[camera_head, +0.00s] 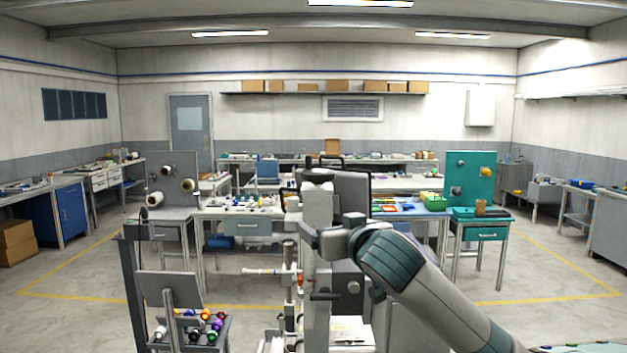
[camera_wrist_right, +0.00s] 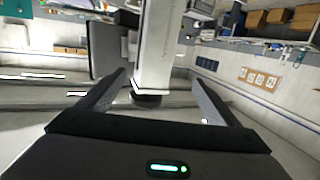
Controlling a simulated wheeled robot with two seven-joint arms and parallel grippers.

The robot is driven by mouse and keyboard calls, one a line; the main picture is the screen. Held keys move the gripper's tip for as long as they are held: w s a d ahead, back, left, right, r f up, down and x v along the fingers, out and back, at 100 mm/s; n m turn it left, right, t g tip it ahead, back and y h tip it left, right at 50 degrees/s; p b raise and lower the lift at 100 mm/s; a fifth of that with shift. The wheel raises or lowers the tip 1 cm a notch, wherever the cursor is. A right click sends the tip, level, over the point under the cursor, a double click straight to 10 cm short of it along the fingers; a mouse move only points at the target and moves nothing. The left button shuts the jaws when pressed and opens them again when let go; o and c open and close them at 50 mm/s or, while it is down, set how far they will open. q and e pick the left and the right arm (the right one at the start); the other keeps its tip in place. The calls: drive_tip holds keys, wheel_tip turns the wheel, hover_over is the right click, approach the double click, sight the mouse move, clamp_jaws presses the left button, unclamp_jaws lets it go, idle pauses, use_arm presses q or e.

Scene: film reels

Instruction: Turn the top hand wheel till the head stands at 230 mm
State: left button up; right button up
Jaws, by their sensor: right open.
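In the head view my right gripper (camera_head: 322,162) stands at the top of the central machine, reached by my arm from the lower right. In the right wrist view it also shows, with two dark fingers apart and nothing clamped (camera_wrist_right: 150,97). That picture is upside down, with ceiling lights low in it. A pale column (camera_wrist_right: 157,45) runs between the fingers and ends in a dark round top hand wheel (camera_wrist_right: 147,100). I cannot tell whether the fingers touch it. In the head view my gripper and wrist hide the wheel. No millimetre scale is readable. My left gripper is not in view.
A dark panel (camera_head: 352,192) stands right of the column, close to my gripper. A small rack with colourful rolls (camera_head: 200,325) stands at lower left. Benches (camera_head: 248,212) and a teal pegboard (camera_head: 470,178) are behind. The floor (camera_head: 80,270) at left is clear.

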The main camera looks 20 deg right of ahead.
sight(315, 169)
wheel_tip(315, 169, up, 8)
drive_tip(key=d+t, duration=0.1)
drive_tip(key=shift+d+r, duration=0.2)
drive_tip(key=shift+d, duration=0.15)
drive_tip(key=shift+w, duration=0.1)
drive_tip(key=w+p, duration=0.2)
drive_tip(key=w, duration=0.3)
drive_tip(key=w+p, duration=0.3)
drive_tip(key=w, duration=0.2)
drive_tip(key=w+p, duration=0.3)
drive_tip(key=w, duration=0.2)
drive_tip(key=shift+w+a+r, duration=0.1)
drive_tip(key=shift+w+a, duration=0.15)
drive_tip(key=shift+w, duration=0.1)
drive_tip(key=shift+w+p, duration=0.5)
drive_tip(key=shift+w, duration=0.3)
drive_tip(key=shift+c, duration=0.3)
drive_tip(key=shift+m, duration=0.3)
drive_tip(key=c, duration=1)
